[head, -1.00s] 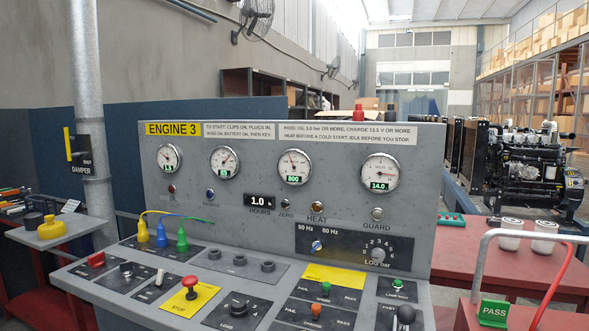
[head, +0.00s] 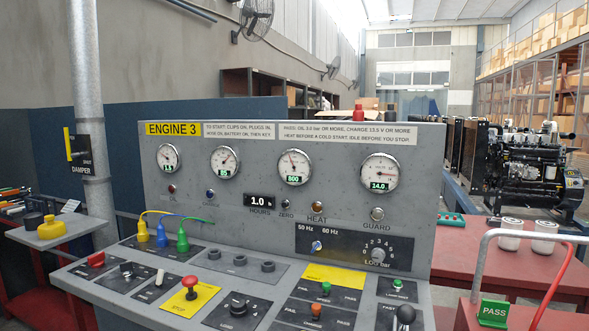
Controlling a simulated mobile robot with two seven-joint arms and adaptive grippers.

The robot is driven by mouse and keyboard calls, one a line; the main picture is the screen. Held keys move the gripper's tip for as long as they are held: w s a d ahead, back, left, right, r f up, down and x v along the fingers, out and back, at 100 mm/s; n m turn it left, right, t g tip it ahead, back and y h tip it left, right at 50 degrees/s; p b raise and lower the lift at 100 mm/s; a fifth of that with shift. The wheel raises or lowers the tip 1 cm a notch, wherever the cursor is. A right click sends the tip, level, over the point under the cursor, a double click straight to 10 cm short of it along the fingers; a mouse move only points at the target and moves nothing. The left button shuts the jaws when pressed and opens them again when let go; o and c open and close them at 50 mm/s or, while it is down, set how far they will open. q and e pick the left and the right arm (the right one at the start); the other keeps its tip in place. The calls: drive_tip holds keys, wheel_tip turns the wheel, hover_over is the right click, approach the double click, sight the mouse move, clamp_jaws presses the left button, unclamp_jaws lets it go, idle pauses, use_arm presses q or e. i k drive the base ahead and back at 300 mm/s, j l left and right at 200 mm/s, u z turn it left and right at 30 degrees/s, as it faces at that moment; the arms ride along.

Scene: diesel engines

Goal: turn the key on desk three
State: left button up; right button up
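The grey desk marked ENGINE 3 (head: 430,150) fills the middle of the head view. I cannot tell for sure which of these is the key; the small labels are too blurred to read. Yellow, blue and green plugs (head: 162,236) with leads stand at the panel's back left. Neither of my grippers shows.
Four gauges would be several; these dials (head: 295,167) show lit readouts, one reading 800. A damper lever (head: 78,148) is on the pipe at left. A black engine (head: 530,165) stands behind.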

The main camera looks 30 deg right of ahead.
sight(126, 268)
drive_tip(key=i+j+z, duration=0.6)
drive_tip(key=j, duration=0.3)
